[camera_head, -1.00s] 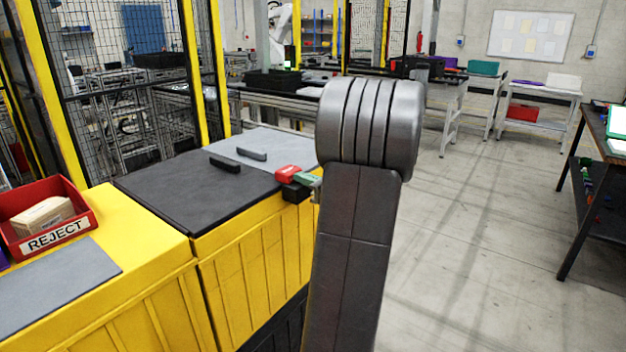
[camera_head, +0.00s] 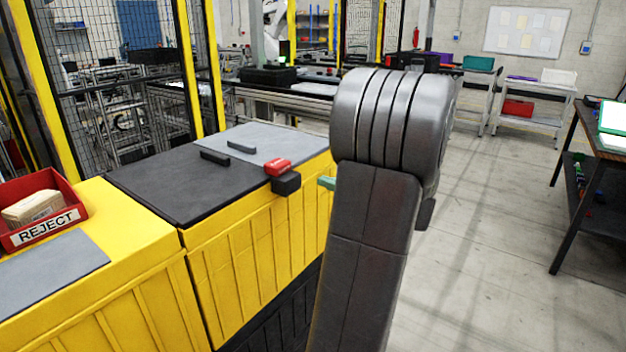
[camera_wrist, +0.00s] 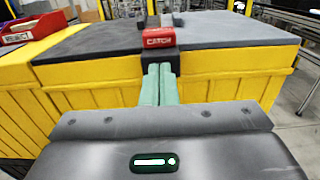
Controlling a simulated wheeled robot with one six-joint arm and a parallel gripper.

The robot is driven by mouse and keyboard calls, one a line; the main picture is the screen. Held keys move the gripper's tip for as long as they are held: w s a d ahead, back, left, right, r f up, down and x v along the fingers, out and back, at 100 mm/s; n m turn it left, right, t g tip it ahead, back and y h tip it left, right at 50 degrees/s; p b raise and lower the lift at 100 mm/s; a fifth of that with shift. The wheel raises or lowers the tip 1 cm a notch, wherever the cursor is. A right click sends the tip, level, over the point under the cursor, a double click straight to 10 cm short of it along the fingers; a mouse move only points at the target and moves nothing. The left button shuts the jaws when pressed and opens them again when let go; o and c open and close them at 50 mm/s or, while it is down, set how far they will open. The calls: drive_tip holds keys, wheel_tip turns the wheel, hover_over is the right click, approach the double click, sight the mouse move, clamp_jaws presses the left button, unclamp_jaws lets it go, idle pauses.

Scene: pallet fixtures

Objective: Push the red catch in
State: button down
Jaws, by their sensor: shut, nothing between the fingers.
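The red catch (camera_head: 278,167) sits on a black block (camera_head: 286,184) at the right edge of the yellow box's dark lid. In the wrist view the catch (camera_wrist: 158,38) shows its "CATCH" label, straight ahead of my fingers. My gripper (camera_wrist: 160,68) has its two green fingers shut together with nothing between them. In the head view the green fingertips of my gripper (camera_head: 327,183) are to the right of the block, with a visible gap. Most of the gripper is hidden behind my arm there.
The yellow box (camera_head: 240,245) has a dark and grey lid with two black handles (camera_head: 228,152). A red REJECT bin (camera_head: 40,215) holding a carton stands on the yellow surface at left. A dark workbench (camera_head: 590,150) is at right. Open floor lies between.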

drive_tip(key=v, duration=0.3)
idle(0.4)
